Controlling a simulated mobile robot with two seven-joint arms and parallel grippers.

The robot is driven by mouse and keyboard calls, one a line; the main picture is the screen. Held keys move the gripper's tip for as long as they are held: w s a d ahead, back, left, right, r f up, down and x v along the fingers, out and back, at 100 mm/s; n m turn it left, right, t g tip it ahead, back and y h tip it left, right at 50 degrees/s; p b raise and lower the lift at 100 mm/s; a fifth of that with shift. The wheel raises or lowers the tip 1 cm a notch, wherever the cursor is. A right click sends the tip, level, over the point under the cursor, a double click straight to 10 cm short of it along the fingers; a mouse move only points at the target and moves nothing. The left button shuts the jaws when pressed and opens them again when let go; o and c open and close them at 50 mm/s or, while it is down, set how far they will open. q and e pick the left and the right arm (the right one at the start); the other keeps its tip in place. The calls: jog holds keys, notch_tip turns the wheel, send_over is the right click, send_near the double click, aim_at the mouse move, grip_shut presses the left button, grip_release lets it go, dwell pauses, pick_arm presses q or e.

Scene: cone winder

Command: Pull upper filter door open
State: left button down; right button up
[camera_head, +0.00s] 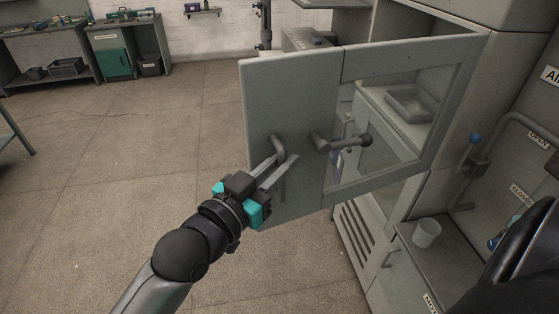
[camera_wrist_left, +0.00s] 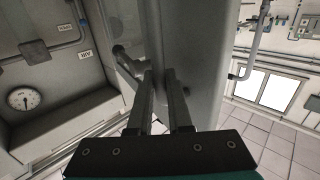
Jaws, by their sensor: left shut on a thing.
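The upper filter door (camera_head: 290,88) is a grey panel with a window in its right part. It stands swung out from the machine, with its hinged side at the right. A bar handle (camera_head: 281,146) is on its left part, and a lever latch (camera_head: 343,142) with a dark knob sits to its right. My left gripper (camera_head: 283,163) is shut on the bar handle; the fingers partly hide it. In the left wrist view, the fingers (camera_wrist_left: 163,73) reach up to the pale door (camera_wrist_left: 200,60), and the exact contact is hard to see. My right gripper is not in view.
Behind the door, the machine's opening shows a grey tray (camera_head: 409,103). A blue-knobbed lever (camera_head: 474,146) is at the right. The floor (camera_head: 120,150) to the left is clear, with a green cabinet (camera_head: 113,60) far back.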

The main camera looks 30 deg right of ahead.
pick_arm(q)
jog(key=shift+r, duration=0.2)
jog(key=c, duration=0.8)
grip_release()
jog(key=shift+d+f, duration=0.15)
jog(key=shift+c, duration=0.2)
jog(key=shift+s+a+f, duration=0.1)
jog(key=shift+s+a, duration=0.05)
jog(key=shift+a, duration=0.4)
jog(key=b+v, duration=0.3)
jog(key=v, duration=1.1)
jog(key=shift+a, duration=0.15)
